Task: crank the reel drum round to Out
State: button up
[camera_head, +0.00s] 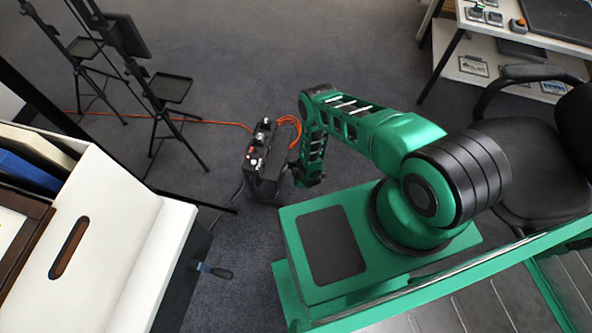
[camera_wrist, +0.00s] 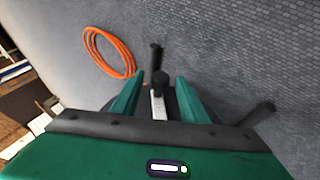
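The reel (camera_head: 262,168) is a small dark unit standing on the floor in the head view, with red and white parts on top and orange cable beside it. My gripper (camera_head: 308,182) is low, just right of the reel. In the wrist view my gripper (camera_wrist: 158,98) has its two green fingers apart. A pale crank arm with a black knob (camera_wrist: 160,82) shows between them, with visible gaps on both sides. A dark bar rises behind the knob. Most of the drum is hidden by my gripper, and no Out mark is readable.
An orange cable coil (camera_wrist: 108,52) lies beyond the left finger; cable also runs left across the floor. Black stands (camera_head: 172,90) are at upper left. A white box (camera_head: 105,235) is at lower left, with a dark handle (camera_head: 214,271) nearby. An office chair (camera_head: 535,150) is right.

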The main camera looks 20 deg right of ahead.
dwell(0.3)
jog(key=a+v, duration=0.1)
jog(key=v, duration=0.9)
jog(key=shift+s+d+r, duration=0.2)
jog(key=shift+d+r, duration=0.1)
jog(key=shift+d, duration=0.2)
